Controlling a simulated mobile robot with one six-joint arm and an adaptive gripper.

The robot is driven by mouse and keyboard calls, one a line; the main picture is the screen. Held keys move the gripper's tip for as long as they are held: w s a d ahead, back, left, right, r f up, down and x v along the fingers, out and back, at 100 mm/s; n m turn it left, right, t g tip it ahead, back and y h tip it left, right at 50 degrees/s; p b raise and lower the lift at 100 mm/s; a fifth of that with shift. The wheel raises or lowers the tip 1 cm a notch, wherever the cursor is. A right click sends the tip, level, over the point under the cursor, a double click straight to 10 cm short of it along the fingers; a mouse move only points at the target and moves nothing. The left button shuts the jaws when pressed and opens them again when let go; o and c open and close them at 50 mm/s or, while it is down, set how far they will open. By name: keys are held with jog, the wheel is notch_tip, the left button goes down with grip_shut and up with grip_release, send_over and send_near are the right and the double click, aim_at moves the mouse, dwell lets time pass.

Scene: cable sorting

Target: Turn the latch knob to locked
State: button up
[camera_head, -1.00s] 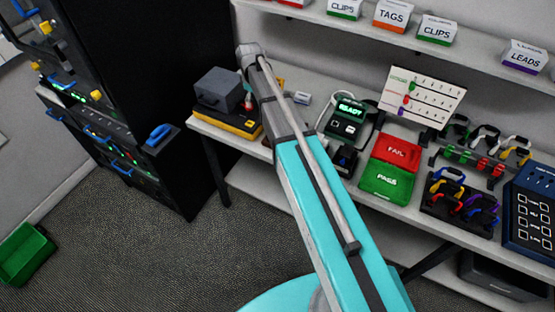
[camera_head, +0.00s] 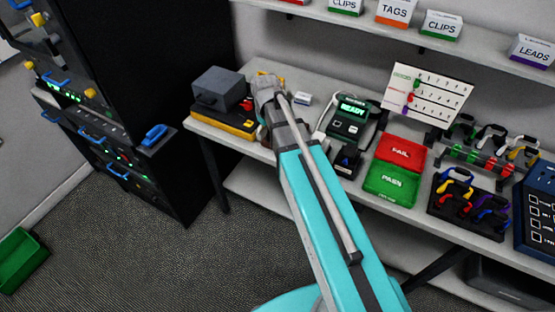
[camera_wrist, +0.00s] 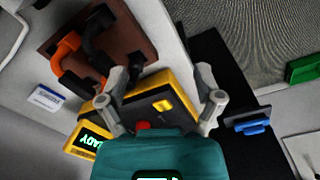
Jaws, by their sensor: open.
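My gripper (camera_wrist: 161,80) is open, its two fingers spread over a yellow-and-black case (camera_wrist: 168,101) in the wrist view, with nothing held between them. A small red piece (camera_wrist: 143,125) shows on the case near my gripper's housing; I cannot tell whether it is the latch knob or which way it is turned. In the head view the yellow-and-black case (camera_head: 224,123) sits at the left end of the bench with a grey box (camera_head: 218,88) on it. A red piece (camera_head: 246,103) shows beside that box. My arm hides part of this area.
A brown board with orange and black cables (camera_wrist: 70,52) and a white card (camera_wrist: 47,98) lie near my gripper. A red FAIL tray (camera_head: 401,151) and green PASS tray (camera_head: 391,184) are to the right. A black rack (camera_head: 190,80) stands left of the bench.

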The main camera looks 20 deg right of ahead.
jog(key=s+f+m+b, duration=0.3)
jog(key=s, duration=0.5)
jog(key=shift+s+d+f, duration=0.25)
jog(key=shift+s+d, duration=0.1)
jog(key=shift+d, duration=0.05)
jog(key=s, duration=0.2)
jog(key=s+m, duration=0.1)
jog(key=shift+s+d, duration=0.25)
jog(key=shift+s, duration=0.1)
